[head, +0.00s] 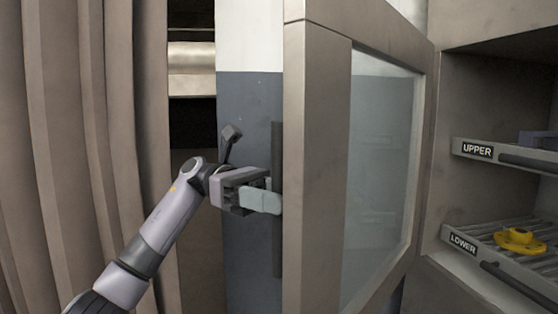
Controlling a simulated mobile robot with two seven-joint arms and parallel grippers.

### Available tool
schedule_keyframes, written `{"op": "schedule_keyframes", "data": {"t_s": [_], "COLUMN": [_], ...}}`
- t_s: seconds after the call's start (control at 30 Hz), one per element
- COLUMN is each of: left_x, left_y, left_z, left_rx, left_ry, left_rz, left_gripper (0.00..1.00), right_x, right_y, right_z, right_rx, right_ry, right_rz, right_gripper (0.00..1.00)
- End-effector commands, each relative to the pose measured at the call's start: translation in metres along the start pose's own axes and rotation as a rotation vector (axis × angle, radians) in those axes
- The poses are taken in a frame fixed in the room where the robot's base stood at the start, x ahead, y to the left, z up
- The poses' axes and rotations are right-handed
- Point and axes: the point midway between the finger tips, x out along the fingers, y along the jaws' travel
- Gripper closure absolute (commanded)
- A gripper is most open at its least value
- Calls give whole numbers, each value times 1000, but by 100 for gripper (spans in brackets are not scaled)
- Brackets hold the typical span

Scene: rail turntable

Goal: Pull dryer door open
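The dryer door (317,170) stands wide open, swung out toward me, with a beige frame and a glass pane (380,170). Its dark vertical handle (277,245) is on the outer face, along the door's left side in the head view. My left gripper (264,198) is at the middle of this handle, its near finger crossing in front of the bar, and it looks shut on it. The far finger is mostly hidden. My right gripper is not in view.
The open dryer chamber at the right has an upper rack (514,157) and a lower rack (515,276), both labelled. A yellow flanged part (519,240) lies on the lower rack. Beige curtain-like folds (75,130) stand left of my arm.

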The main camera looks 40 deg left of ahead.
Motion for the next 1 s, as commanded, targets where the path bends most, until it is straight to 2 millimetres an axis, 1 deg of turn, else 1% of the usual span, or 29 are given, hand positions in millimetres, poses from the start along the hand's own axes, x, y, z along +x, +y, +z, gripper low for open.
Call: {"op": "schedule_keyframes", "data": {"t_s": [0.17, 0.27, 0.37, 0.6, 0.9, 1.0], "left_x": [0, 0, 0, 0, 0, 0], "left_y": [0, 0, 0, 0, -1, 0], "left_z": [4, 16, 34, 86, 151, 170], "left_rx": [1, 4, 5, 5, 4, 3], "left_ry": [0, 0, -1, 0, -1, -1], "left_rz": [-1, -1, 0, 0, 0, -1], "left_gripper": [50, 50, 50, 50, 50, 50], "right_x": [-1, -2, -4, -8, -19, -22], "right_y": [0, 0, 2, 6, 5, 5], "right_z": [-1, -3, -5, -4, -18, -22], "right_rx": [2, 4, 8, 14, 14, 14], "right_ry": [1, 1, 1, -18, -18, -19], "right_rz": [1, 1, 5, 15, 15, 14], "right_gripper": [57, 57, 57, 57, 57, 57]}}
